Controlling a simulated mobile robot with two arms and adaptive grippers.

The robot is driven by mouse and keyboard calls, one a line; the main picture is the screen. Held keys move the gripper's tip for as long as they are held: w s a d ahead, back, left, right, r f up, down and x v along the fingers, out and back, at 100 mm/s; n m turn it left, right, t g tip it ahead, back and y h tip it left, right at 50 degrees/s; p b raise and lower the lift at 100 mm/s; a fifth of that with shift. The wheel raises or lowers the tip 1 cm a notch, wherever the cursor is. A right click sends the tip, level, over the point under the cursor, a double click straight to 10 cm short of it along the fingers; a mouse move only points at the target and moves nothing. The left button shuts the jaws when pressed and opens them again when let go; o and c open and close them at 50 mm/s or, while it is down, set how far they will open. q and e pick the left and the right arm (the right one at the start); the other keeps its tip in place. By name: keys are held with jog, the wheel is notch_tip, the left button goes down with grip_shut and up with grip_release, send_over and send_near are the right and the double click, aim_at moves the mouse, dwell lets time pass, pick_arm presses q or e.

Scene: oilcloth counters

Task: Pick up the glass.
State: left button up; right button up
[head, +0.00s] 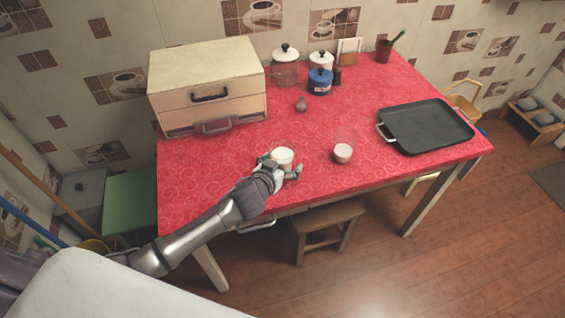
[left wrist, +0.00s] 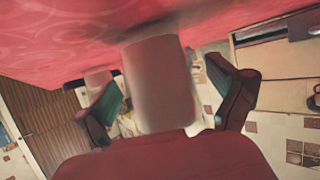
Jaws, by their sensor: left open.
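A clear glass with something white in it (head: 283,156) stands near the front edge of the red table, left of a similar glass (head: 343,152). My left gripper (head: 281,170) is at the left glass, with its fingers open on either side of it. In the left wrist view a large, blurred glass (left wrist: 160,85) sits between the two spread fingers of the left gripper (left wrist: 172,100). I cannot tell whether a finger touches it. The other glass (left wrist: 98,80) shows smaller behind the left finger. The right gripper is not in view.
A stool (head: 325,222) stands under the front edge. The tabletop around the glasses is clear.

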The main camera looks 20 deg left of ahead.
aim_at(287, 149)
pick_arm(q)
jog(key=shift+c, duration=0.7)
jog(key=c, duration=1.5)
jog(key=shift+r, duration=0.2)
jog(key=shift+w+r, duration=0.1)
jog(key=shift+r, duration=1.7)
jog(key=w+d+r+b, duration=0.1)
jog(key=w+d+r, duration=0.2)
jog(key=d+r, duration=0.4)
jog(key=shift+d, duration=2)
jog(key=shift+d+r, duration=0.1)
